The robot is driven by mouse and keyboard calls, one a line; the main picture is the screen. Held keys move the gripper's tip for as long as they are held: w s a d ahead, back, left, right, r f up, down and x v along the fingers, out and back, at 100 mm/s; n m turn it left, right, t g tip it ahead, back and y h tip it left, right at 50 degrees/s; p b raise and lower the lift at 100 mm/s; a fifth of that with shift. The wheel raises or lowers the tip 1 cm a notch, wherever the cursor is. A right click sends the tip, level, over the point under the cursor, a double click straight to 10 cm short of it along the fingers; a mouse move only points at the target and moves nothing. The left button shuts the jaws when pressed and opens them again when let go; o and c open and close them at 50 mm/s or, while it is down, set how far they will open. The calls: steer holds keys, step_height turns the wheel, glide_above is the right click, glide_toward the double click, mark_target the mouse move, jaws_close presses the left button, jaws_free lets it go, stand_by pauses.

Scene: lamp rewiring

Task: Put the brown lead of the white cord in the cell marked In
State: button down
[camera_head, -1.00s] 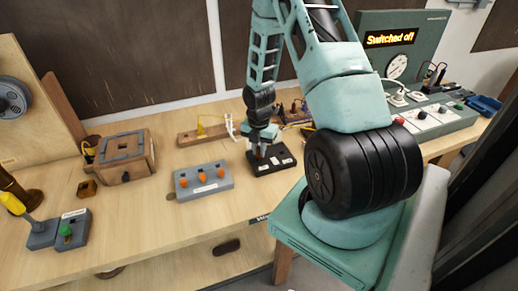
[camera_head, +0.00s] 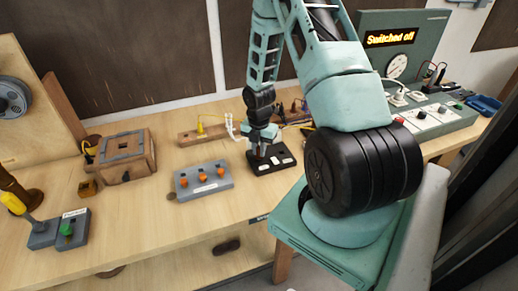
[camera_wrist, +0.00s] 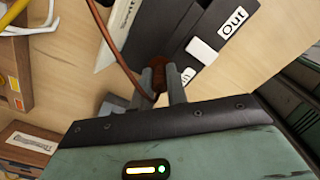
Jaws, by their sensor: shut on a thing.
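My gripper (camera_wrist: 158,90) is shut on the brown lead (camera_wrist: 158,74), whose thin brown wire (camera_wrist: 118,48) runs up to the top edge of the wrist view. Below the gripper is the dark terminal block (camera_wrist: 158,25), with a white label reading Out (camera_wrist: 233,22) and a partly hidden label ending in n (camera_wrist: 188,75), beside the right finger. The fingers cover the cell there, so I cannot tell whether the lead touches it. In the head view, my gripper (camera_head: 262,148) is over the black block (camera_head: 283,166), and the white cord (camera_head: 231,126) shows just left of it.
A grey box with orange knobs (camera_head: 203,181) stands left of the block. A wooden strip (camera_head: 192,137) lies behind. The grey-green test panel (camera_head: 440,118), reading Switched off, is at the right.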

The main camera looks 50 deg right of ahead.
mark_target(259, 147)
steer(key=shift+f+b, duration=0.3)
steer(key=shift+f, duration=0.25)
stand_by(0.4)
steer(key=c, duration=1.3)
jaws_free()
step_height(259, 147, up, 18)
steer(key=shift+f+b, duration=0.25)
steer(key=shift+b, duration=0.5)
